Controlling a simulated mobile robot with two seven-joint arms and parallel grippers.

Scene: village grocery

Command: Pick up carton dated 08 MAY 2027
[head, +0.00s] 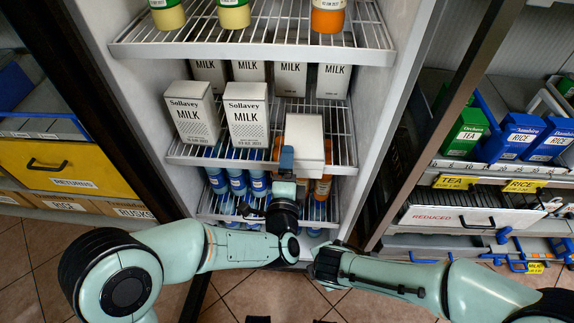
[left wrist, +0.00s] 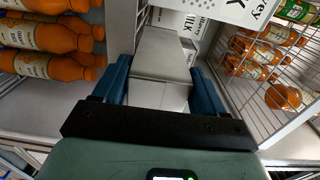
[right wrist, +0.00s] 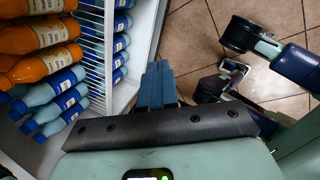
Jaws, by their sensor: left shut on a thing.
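My left gripper (head: 287,160) is shut on a white milk carton (head: 305,138) at the right front of the middle fridge shelf. In the left wrist view the carton (left wrist: 160,60) sits between the two blue fingers. Its printed face and date are hidden. Two upright Sollavey milk cartons, one on the left (head: 193,115) and one in the middle (head: 246,117), stand beside it; their date print is too small to read surely. More milk cartons (head: 290,78) stand behind. My right gripper (right wrist: 157,85) has its fingers together, empty, outside the fridge.
Blue-capped bottles (head: 237,182) and orange bottles (right wrist: 40,50) fill the lower shelf. The wire shelf above (head: 270,38) holds a few bottles. The fridge side walls are close on both sides. Tea and rice boxes (head: 467,132) stand at the right.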

